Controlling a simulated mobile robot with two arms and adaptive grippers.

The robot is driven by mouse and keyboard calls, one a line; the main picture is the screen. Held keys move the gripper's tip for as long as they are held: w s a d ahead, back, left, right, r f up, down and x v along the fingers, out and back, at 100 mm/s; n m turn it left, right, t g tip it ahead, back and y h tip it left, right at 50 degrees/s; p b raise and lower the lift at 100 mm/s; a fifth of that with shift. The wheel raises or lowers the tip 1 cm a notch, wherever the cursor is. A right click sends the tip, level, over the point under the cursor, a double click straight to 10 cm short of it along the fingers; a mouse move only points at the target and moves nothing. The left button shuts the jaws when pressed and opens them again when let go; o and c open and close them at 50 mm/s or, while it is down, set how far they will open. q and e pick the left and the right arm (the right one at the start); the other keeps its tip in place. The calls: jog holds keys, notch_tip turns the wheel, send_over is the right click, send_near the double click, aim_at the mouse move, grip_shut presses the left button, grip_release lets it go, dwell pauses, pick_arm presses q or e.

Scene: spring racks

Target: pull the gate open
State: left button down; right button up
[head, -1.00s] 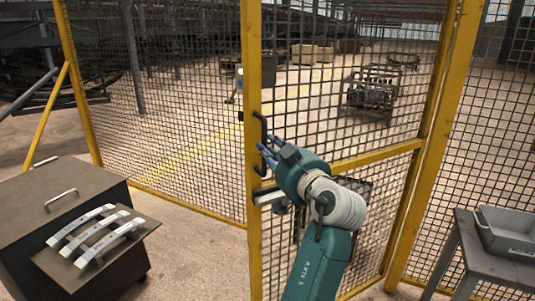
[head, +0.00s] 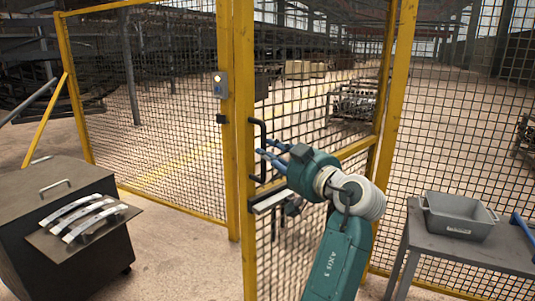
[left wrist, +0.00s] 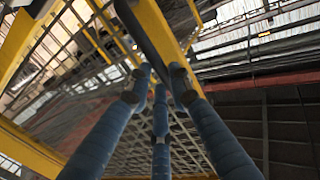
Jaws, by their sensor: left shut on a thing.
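The gate is a yellow frame with dark wire mesh, and its free edge post (head: 245,190) stands apart from the fixed yellow post (head: 229,130), so it is ajar. A black upright pull handle (head: 263,138) is on that edge. My left gripper (head: 265,150) is shut on the handle, its blue fingers coming from the right. In the left wrist view the blue fingers (left wrist: 158,95) close around the dark handle bar (left wrist: 140,35) beside the yellow post. A pale lever bar (head: 271,201) sits below the handle.
At the right a grey table (head: 470,255) holds a grey bin (head: 460,215); a blue piece (head: 522,234) at the edge is unclear. Floor left of the gate is clear.

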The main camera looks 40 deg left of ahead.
pick_arm(q)
jog(key=shift+w+d+r+m+t, duration=0.3)
jog(key=shift+w+d+r+t, duration=0.15)
jog(key=shift+w, duration=0.1)
jog(key=c, duration=1.8)
grip_release()
jog(key=shift+c, duration=0.2)
jog(key=shift+w+d+f, duration=0.15)
jog(key=shift+w+f, duration=0.05)
jog(key=shift+w, duration=0.1)
